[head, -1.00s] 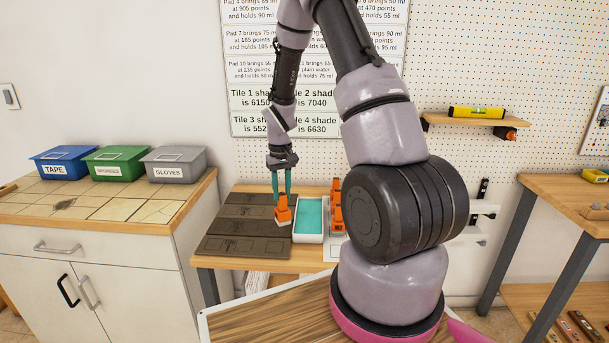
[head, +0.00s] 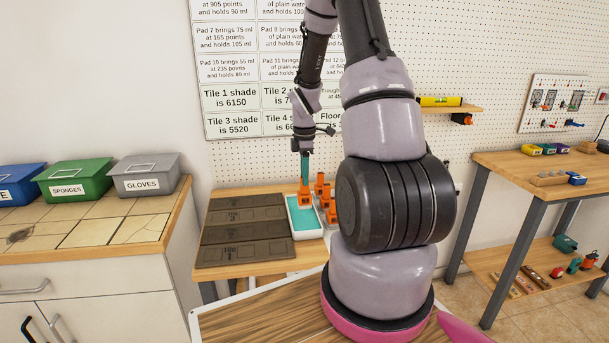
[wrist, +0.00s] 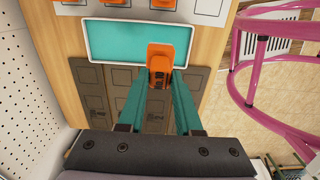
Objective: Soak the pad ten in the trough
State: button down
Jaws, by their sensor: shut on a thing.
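My gripper (head: 305,180), with teal fingers, is shut on an orange pad (head: 305,195). The trough (head: 318,232) is a white-rimmed tray with teal liquid, on the wooden bench. In the head view the pad overlaps the trough's far part.
Dark tiles (head: 240,235) lie left of the trough. Other orange pads (head: 320,188) stand close on its right, partly behind my arm. A pegboard wall with a printed chart (head: 228,70) is behind. A cabinet (head: 80,300) with lidded bins stands at the left.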

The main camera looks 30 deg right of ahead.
aim_at(305, 195)
jog(key=shift+f, duration=3.9)
